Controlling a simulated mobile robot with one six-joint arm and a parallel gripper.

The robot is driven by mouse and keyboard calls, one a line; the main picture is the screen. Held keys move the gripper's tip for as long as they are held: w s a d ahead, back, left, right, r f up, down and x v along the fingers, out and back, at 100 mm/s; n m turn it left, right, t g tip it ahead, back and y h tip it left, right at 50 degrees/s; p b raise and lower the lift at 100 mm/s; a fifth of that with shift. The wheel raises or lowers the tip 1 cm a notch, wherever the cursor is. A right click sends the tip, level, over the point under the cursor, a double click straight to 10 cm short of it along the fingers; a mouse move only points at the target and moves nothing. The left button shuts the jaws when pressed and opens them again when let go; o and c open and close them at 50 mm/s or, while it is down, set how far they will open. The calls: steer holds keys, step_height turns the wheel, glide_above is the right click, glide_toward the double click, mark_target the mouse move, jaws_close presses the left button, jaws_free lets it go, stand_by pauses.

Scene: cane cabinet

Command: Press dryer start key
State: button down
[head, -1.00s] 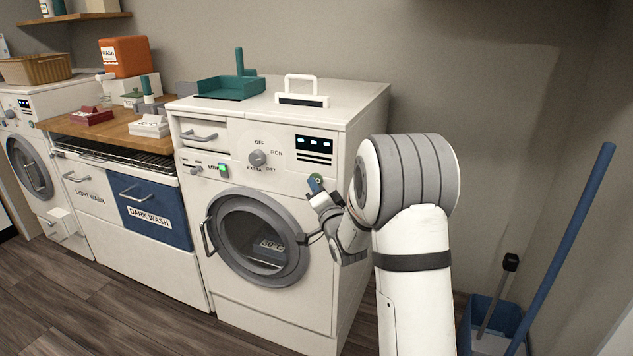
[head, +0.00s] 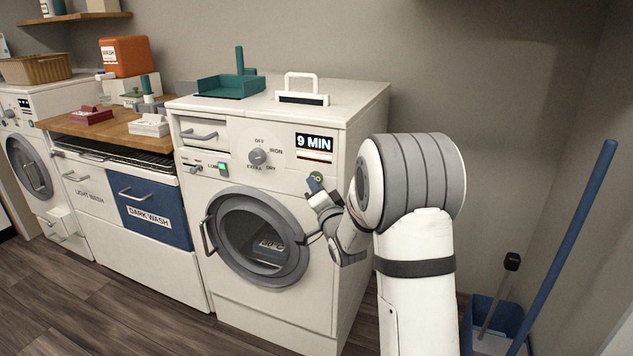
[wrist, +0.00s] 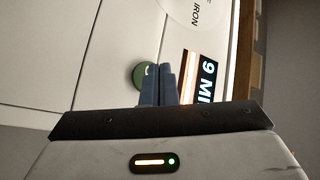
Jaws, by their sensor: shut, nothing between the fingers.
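The dryer (head: 265,307) is the white front-loader in the middle of the head view, its round door closed. Its green round start key (head: 317,177), marked GO, is on the upper right of the front panel; it shows in the wrist view (wrist: 141,75), partly hidden behind my fingers. The display (head: 315,143) above the key reads 9 MIN; it is at the right in the wrist view (wrist: 203,78). My gripper (head: 311,184) is shut and empty, its blue fingertips (wrist: 158,68) at the key. I cannot tell whether they touch it.
A dial (head: 258,157) and a lit green switch (head: 222,169) are on the dryer's panel. A teal tray (head: 230,87) and a white-handled item (head: 301,90) are on its top. A blue bucket (head: 484,312) with a leaning blue pole (head: 565,245) stands at the right.

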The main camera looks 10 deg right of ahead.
steer(key=shift+s+a, duration=0.1)
steer(key=shift+s, duration=0.05)
steer(key=shift+s, duration=0.1)
steer(key=s+a+b, duration=0.1)
steer(key=s, duration=0.1)
steer(key=s+a+b, duration=0.1)
steer(key=s+a, duration=0.1)
stand_by(0.5)
stand_by(0.4)
